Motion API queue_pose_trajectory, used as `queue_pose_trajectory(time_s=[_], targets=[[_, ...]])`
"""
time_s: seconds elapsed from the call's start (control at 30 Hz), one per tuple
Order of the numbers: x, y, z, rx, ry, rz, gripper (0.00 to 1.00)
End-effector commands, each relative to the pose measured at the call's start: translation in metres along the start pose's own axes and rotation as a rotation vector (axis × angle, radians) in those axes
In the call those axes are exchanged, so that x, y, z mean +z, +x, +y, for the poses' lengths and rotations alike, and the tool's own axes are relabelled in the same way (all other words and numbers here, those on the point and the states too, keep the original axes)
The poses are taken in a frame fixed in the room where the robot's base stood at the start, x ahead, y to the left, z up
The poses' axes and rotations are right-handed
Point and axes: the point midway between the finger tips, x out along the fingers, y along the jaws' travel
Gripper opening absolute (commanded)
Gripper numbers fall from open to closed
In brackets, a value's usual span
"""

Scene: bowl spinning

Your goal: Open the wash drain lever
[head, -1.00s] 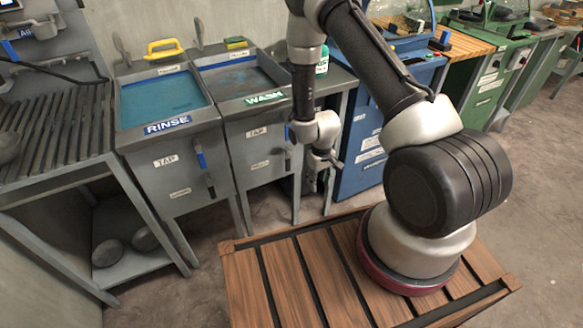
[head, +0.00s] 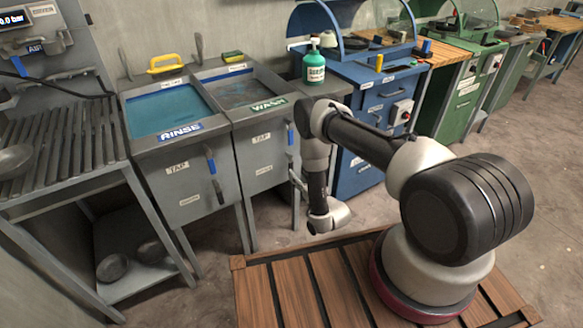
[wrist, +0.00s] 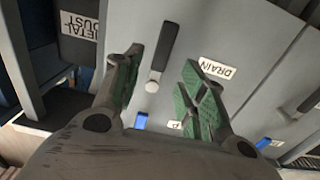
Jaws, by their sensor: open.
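The wash basin (head: 240,90) stands right of the rinse basin in the head view. In the wrist view its drain lever, a dark handle (wrist: 163,46) on a pale pivot, lies on the grey front panel beside a white DRAIN label (wrist: 217,68). My gripper (wrist: 158,75) is open, with green-padded fingers on either side of the lever in the picture. I see no finger closed on it; the remaining depth gap is hard to judge. In the head view my arm's end is low before the wash cabinet, and the fingers are largely hidden.
A blue tap lever (wrist: 141,120) is near the drain lever. The rinse basin's drain lever (head: 217,190) is on the neighbouring panel. A METAL DUST label (wrist: 79,20) is at the wrist view's left. A green bottle (head: 314,66) stands beside the wash basin; a blue cabinet (head: 365,175) is to the right.

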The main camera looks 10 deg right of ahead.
Motion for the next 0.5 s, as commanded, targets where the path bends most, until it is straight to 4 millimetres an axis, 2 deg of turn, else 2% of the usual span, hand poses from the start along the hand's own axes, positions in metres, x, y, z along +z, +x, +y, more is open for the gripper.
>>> queue_pose_trajectory(time_s=[0.3, 0.5], targets=[[0.0, 0.052, 0.0, 0.0, 0.0, 0.0, 0.41], [0.0, 0.065, 0.0, 0.0, 0.0, -0.002, 0.41]])
